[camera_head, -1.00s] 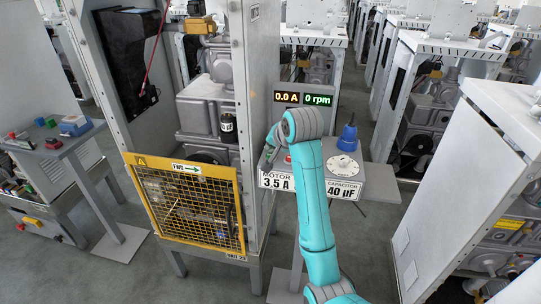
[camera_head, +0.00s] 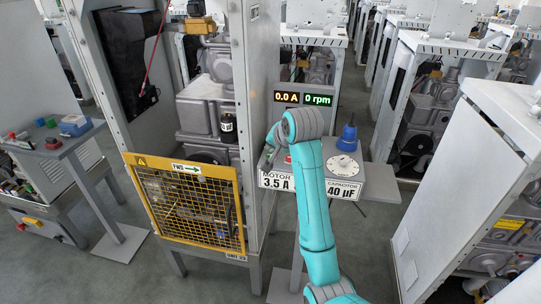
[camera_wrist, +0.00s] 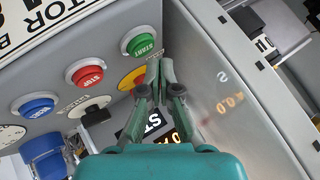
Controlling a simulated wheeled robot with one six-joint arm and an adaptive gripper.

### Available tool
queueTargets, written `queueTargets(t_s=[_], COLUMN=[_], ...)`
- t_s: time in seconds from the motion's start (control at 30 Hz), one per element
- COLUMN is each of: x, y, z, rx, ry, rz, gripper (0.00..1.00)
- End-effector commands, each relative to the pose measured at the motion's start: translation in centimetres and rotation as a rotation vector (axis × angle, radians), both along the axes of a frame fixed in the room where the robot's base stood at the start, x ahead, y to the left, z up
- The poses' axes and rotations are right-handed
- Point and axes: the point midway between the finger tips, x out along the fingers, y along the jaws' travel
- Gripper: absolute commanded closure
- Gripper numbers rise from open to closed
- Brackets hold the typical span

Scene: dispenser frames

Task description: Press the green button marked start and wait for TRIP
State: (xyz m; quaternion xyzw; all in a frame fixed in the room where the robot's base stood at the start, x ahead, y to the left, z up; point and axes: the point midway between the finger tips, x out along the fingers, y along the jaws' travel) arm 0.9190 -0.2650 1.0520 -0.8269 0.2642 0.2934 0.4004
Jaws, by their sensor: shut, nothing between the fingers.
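The green button marked START (camera_wrist: 142,41) sits in a pale ring on the grey control box in the wrist view. My gripper (camera_wrist: 158,66) is shut and empty. Its fingertips are just right of and below the green button in the picture, apart from it as far as I can tell. In the head view my gripper (camera_head: 267,156) is at the left end of the box, and the green button is hidden there. The display (camera_head: 302,98) reads 0.0 A and 0 rpm; TRIP is not shown.
A red STOP button (camera_wrist: 88,73) and a blue button (camera_wrist: 37,103) stand in line with the green one. A yellow disc (camera_wrist: 132,77) is partly behind my fingers. A grey cabinet wall (camera_wrist: 222,70) lies close on the right. A yellow mesh guard (camera_head: 190,205) fronts the machine.

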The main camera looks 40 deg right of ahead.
Motion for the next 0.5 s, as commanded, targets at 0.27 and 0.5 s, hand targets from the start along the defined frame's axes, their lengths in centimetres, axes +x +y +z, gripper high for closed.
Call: queueTargets(t_s=[0.27, 0.5], x=[-0.01, -0.01], y=[0.00, 0.00], z=[-0.64, -0.84], rx=[0.000, 0.000], ry=[0.000, 0.000], rz=[0.000, 0.000], gripper=[1.00, 1.00])
